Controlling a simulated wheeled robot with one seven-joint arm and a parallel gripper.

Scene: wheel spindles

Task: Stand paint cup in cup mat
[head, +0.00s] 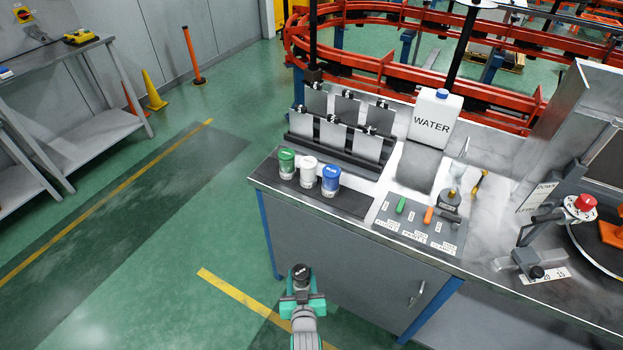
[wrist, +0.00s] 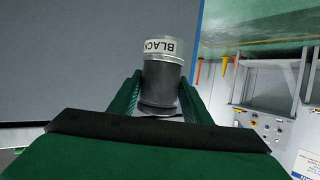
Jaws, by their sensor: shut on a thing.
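My gripper (head: 302,297) is shut on a dark paint cup (head: 300,272) and holds it in front of the bench, apart from the bench top. In the wrist view the cup (wrist: 161,80) is between the green fingers; its pale label reads BLACK, upside down in that picture. The dark cup mat (head: 354,203) lies at the near left corner of the bench top. A green cup (head: 286,163), a white cup (head: 308,172) and a blue cup (head: 331,180) stand upright on it in a row. The mat's right end is bare.
A grey panel with labels and small coloured tools (head: 415,228) lies right of the mat. Behind the mat stands a rack of clipped plates (head: 345,135). A white WATER jug (head: 435,118) stands at the back. The bench front (head: 345,255) faces my gripper.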

